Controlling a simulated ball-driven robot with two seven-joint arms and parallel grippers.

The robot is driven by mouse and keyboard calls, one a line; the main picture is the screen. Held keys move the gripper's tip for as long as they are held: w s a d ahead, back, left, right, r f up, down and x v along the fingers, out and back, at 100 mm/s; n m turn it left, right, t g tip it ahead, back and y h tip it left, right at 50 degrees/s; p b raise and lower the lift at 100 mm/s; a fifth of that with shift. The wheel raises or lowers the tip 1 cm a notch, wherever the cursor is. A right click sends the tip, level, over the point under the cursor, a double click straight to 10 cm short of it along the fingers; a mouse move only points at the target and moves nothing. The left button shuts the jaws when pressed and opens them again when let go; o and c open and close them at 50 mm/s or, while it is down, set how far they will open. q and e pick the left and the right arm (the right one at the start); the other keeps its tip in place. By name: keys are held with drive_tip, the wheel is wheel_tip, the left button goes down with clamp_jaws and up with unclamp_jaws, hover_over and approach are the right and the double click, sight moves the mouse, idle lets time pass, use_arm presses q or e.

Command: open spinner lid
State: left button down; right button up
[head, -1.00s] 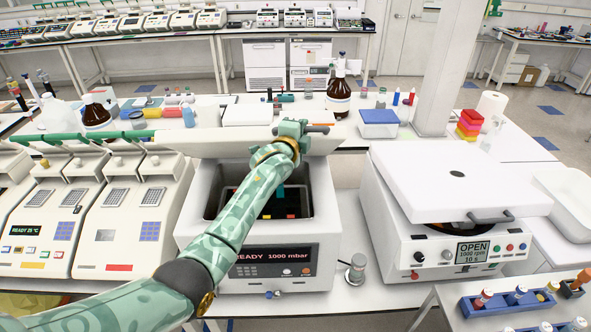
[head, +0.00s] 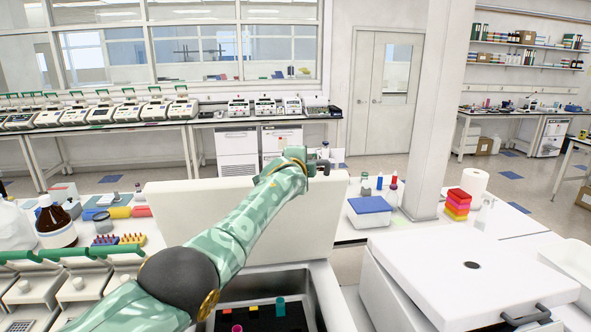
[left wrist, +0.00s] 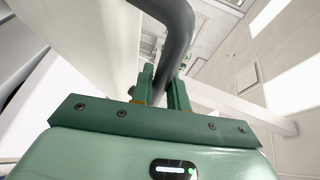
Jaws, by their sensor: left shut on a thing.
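The spinner in the middle has its white lid (head: 200,215) standing steeply raised behind its open chamber (head: 262,318). Colored pieces show inside the dark chamber. My left gripper (head: 318,166) is at the top edge of the lid, with my arm crossing in front of the lid. In the left wrist view, my left gripper (left wrist: 165,85) has its fingers shut on the dark curved lid handle (left wrist: 175,40). The spinner's front is out of the frame. My right gripper is in neither view.
To the right, another machine has a broad white lid (head: 470,270) with a dark handle. A blue-topped box (head: 370,212), a stack of colored racks (head: 457,205) and a brown bottle (head: 54,222) stand on the benches. Green-edged cyclers stand at lower left.

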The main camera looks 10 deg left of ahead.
use_arm(q)
drive_tip(key=shift+w+a, duration=0.15)
drive_tip(key=shift+w, duration=0.05)
idle(0.3)
drive_tip(key=c, duration=1.4)
unclamp_jaws()
drive_tip(key=shift+o, duration=0.2)
drive_tip(key=shift+s+r+p, duration=0.1)
drive_tip(key=shift+s+p, duration=0.15)
drive_tip(key=shift+p, duration=0.4)
drive_tip(key=v, duration=1.6)
drive_tip(key=shift+w, duration=0.1)
